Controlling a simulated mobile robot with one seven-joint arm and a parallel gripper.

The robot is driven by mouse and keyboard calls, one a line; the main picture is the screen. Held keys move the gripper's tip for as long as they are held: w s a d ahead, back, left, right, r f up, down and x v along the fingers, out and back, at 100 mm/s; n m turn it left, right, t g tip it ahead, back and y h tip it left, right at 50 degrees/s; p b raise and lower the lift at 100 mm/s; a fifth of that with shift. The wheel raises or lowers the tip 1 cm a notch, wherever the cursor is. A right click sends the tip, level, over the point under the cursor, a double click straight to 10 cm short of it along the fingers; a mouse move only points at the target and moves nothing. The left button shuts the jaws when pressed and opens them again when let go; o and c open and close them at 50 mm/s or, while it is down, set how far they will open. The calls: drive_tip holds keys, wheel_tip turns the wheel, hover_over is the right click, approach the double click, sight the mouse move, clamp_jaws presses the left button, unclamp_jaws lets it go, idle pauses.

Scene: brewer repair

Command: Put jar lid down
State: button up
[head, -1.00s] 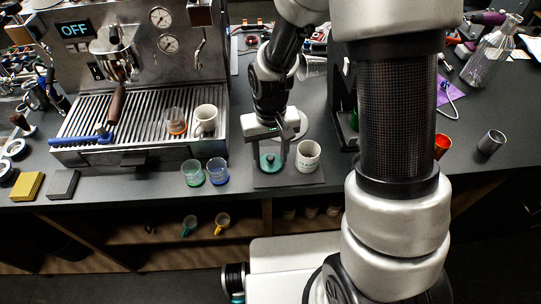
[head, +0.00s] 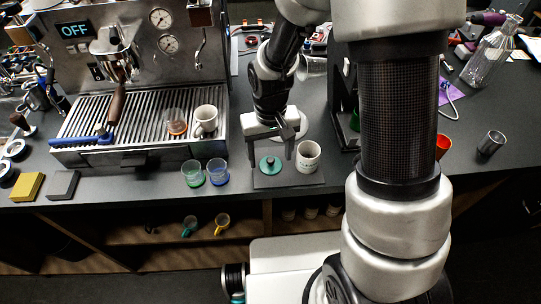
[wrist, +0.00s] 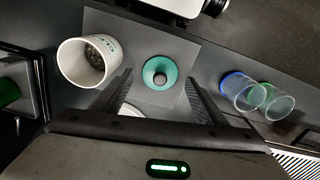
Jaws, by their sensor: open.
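The jar lid (head: 270,165) is a round teal disc with a dark knob, lying flat on a dark grey mat (head: 287,181) at the counter's front. It also shows in the wrist view (wrist: 160,73), ahead of and between my finger tips. My gripper (head: 270,160) is open above it, with a finger on either side and neither touching it. In the wrist view my gripper (wrist: 160,90) holds nothing. A white jar (head: 308,157) with dark contents stands on the mat just right of the lid; it also shows in the wrist view (wrist: 88,62).
Two clear glasses, one green-based (head: 192,174) and one blue-based (head: 217,172), stand left of the mat. The espresso machine (head: 140,125) is further left with a mug (head: 206,119) on its tray. A dark stand is right of the jar. The counter's front edge is close to the mat.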

wheel_tip(320, 180, up, 11)
wheel_tip(320, 180, up, 10)
drive_tip(key=m+t, duration=0.1)
drive_tip(key=t, duration=0.2)
hover_over(271, 159)
drive_tip(key=s+d, duration=0.4)
drive_tip(key=d, duration=0.1)
drive_tip(key=s+d+r+t, duration=0.1)
drive_tip(key=s+d+r, duration=0.1)
drive_tip(key=s+r, duration=0.1)
drive_tip(key=s+d+r+m+t, duration=0.1)
drive_tip(key=s+d+r, duration=0.1)
drive_tip(key=s, duration=0.3)
drive_tip(key=shift+s+d+r+t, duration=0.3)
drive_tip(key=shift+s+r, duration=0.05)
drive_tip(key=shift+r, duration=0.3)
drive_tip(key=shift+r+p, duration=0.1)
drive_tip(key=shift+p, duration=0.25)
drive_tip(key=shift+r, duration=0.3)
